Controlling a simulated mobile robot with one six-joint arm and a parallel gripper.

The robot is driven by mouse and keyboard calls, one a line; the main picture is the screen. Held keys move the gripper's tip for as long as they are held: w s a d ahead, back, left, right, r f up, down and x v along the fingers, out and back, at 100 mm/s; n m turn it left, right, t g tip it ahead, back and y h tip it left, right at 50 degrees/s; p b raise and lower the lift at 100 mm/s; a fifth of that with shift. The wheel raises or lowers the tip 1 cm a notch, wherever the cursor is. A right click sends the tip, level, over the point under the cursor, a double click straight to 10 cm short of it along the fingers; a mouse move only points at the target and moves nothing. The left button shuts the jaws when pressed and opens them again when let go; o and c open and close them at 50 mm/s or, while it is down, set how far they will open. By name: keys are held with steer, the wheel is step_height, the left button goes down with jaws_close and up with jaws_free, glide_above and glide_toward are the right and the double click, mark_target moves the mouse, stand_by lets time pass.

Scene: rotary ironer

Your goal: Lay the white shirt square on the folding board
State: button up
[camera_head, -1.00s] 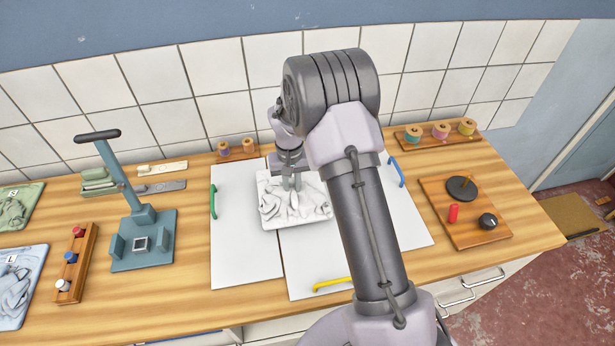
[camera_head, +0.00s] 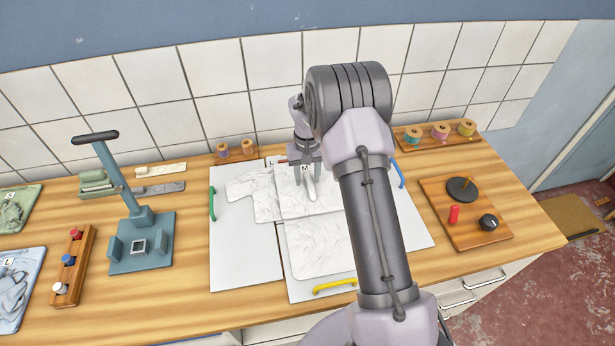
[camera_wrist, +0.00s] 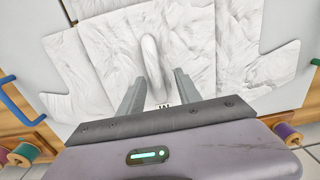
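The white shirt (camera_head: 318,248) lies spread flat on the white folding board (camera_head: 243,262), its body towards the yellow handle. One sleeve (camera_head: 240,187) reaches onto the green-handled left panel; my arm hides the other side in the head view. The wrist view shows both sleeves, one at left (camera_wrist: 62,102) and one at right (camera_wrist: 272,72). A raised square area with an M label (camera_head: 305,168) shows at the collar end. My gripper (camera_head: 308,183) is over this area, fingers apart on either side of a narrow white ridge (camera_wrist: 151,58). Whether they touch the cloth is unclear.
The board has green (camera_head: 212,204), yellow (camera_head: 335,286) and blue (camera_head: 398,173) handles. A blue-grey press-like stand (camera_head: 142,255) and a bottle rack (camera_head: 75,265) stand left. A knob panel (camera_head: 465,212) lies right. Spool racks (camera_head: 235,152) line the back. Bare wood separates stand and board.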

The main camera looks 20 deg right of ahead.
step_height(320, 180, up, 11)
steer(key=p, duration=0.2)
step_height(320, 180, up, 11)
steer(key=t, duration=0.1)
glide_above(307, 181)
steer(key=s+a, duration=0.4)
steer(key=s+a+r+m+t, duration=0.1)
steer(key=s+a+r+t, duration=0.1)
steer(key=s+a+r, duration=0.3)
steer(key=s+a+r+t+y, duration=0.1)
steer(key=s+a+r, duration=0.1)
steer(key=s, duration=0.9)
steer(key=s+a+r+m+t+y, duration=0.1)
steer(key=s+a, duration=0.3)
steer(key=s, duration=0.7)
steer(key=shift+r+t, duration=0.4)
steer(key=shift+r, duration=0.4)
steer(key=shift+a+f, duration=0.1)
